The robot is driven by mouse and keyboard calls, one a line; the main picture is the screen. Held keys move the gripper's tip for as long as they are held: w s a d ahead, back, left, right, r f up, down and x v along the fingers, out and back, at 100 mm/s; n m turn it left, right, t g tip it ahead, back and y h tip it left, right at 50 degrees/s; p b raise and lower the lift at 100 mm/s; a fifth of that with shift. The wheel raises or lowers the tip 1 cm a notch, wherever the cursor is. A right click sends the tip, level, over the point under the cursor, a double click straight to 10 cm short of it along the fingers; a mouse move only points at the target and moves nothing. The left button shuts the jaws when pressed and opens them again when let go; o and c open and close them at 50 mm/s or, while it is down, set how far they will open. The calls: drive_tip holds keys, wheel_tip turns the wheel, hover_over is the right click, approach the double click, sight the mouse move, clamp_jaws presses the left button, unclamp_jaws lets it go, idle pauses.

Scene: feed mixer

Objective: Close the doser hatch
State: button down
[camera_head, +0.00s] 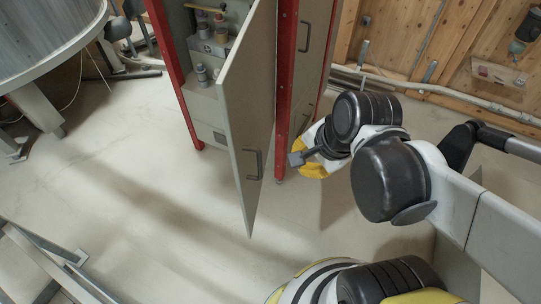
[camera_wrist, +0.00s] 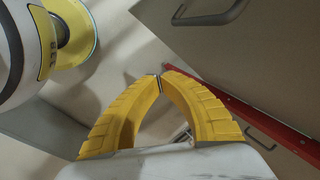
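The doser hatch (camera_head: 248,105) is a tall grey door standing open on the red-framed cabinet (camera_head: 166,62). Its dark bar handle (camera_head: 251,164) is on the face toward my arm. In the wrist view the hatch (camera_wrist: 255,50) fills the upper right, with the handle (camera_wrist: 212,14) at the top edge. My gripper (camera_wrist: 161,77) has yellow fingers with their tips together and nothing between them. In the head view my gripper (camera_head: 312,168) is to the right of the hatch, partly hidden by my wrist. It appears apart from the handle.
Bottles and small containers (camera_head: 212,38) stand on shelves inside the cabinet. A second grey panel with handles is beside a red post (camera_head: 285,85). A large round metal vessel (camera_head: 45,35) is at upper left. Metal rails (camera_head: 50,262) lie at lower left. The floor left of the hatch is clear.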

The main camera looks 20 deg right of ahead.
wheel_tip(320, 180, up, 3)
drive_tip(key=s+a+m+g+y+p, duration=0.1)
drive_tip(key=s+m+g+y+p, duration=0.3)
drive_tip(key=m, duration=0.8)
drive_tip(key=w+a+f+t+h+b, duration=0.2)
drive_tip(key=w+a+f+b, duration=0.3)
drive_tip(key=f, duration=0.4)
drive_tip(key=shift+w+a+b, duration=0.35)
drive_tip(key=shift+w+a, duration=0.05)
drive_tip(key=shift+a, duration=0.05)
